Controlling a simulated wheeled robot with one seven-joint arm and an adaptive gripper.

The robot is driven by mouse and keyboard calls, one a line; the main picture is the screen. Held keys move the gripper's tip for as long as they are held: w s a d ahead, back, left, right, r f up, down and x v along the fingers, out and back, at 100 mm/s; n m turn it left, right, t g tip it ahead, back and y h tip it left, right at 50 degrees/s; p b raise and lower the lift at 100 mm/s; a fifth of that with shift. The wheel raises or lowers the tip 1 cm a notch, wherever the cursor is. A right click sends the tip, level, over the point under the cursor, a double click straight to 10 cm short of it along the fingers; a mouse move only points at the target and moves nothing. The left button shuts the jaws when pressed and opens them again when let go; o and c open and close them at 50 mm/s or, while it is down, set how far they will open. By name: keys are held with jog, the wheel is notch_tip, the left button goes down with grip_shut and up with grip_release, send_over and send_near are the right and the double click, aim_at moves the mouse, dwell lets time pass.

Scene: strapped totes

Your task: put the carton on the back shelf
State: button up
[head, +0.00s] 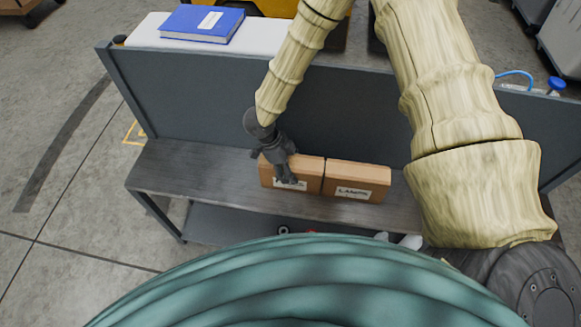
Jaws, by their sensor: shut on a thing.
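Two brown cartons with white labels stand side by side at the grey shelf in front of an upright dark panel. My gripper (287,178) is shut on the left carton (311,173), with its dark fingers covering part of that carton's front and label. The right carton (358,180) is close beside it, with a narrow dark line between them. The shelf (205,180) is bare to the left of the cartons. I cannot tell whether the held carton rests on the shelf or hangs just above it.
The dark upright panel (180,95) rises behind the cartons. My arm hides the right part of the shelf. A lower shelf (235,223) holds small items, partly hidden.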

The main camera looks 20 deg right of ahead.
jog(key=o, duration=1.9)
jog(key=shift+r, duration=0.1)
jog(key=b+v, duration=0.2)
jog(key=v, duration=1)
jog(key=shift+w, duration=0.1)
